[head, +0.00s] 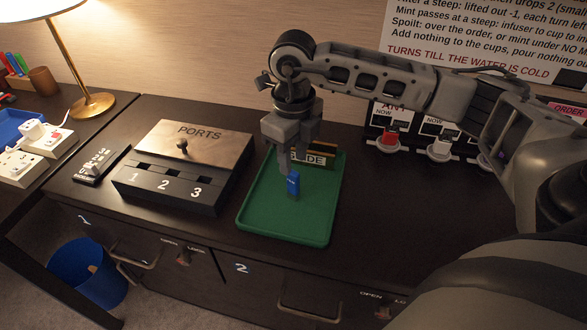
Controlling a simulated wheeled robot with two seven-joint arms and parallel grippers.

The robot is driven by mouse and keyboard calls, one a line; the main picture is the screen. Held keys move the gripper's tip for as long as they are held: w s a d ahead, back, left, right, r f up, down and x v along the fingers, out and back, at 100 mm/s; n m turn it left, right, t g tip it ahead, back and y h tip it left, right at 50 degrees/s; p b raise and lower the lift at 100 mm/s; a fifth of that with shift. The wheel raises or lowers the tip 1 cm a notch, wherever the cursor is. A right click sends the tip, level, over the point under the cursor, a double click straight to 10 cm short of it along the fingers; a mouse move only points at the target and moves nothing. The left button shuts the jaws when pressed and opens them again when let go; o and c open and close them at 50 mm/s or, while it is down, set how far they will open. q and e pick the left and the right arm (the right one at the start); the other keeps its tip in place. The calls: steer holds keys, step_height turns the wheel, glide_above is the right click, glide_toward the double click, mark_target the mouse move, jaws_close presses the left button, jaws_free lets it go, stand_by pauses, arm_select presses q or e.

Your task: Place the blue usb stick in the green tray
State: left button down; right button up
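The blue usb stick (293,185) stands roughly upright over the middle of the green tray (265,219), with its lower end at or just above the tray floor; I cannot tell which. My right gripper (286,170) points down over the tray, its fingertips at the top of the stick. One finger shows beside the stick's upper left; the other is not clear, so I cannot tell whether the gripper grips the stick. My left gripper is not in view.
A sign ending in "DE" (322,160) stands at the tray's back edge. Left of the tray is the PORTS box (190,145) with numbered slots. A lamp (93,104) and white power strips (22,165) are farther left. Counter right of the tray is clear.

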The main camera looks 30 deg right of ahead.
step_height(320, 180, up, 7)
stand_by(0.3)
stand_by(0.5)
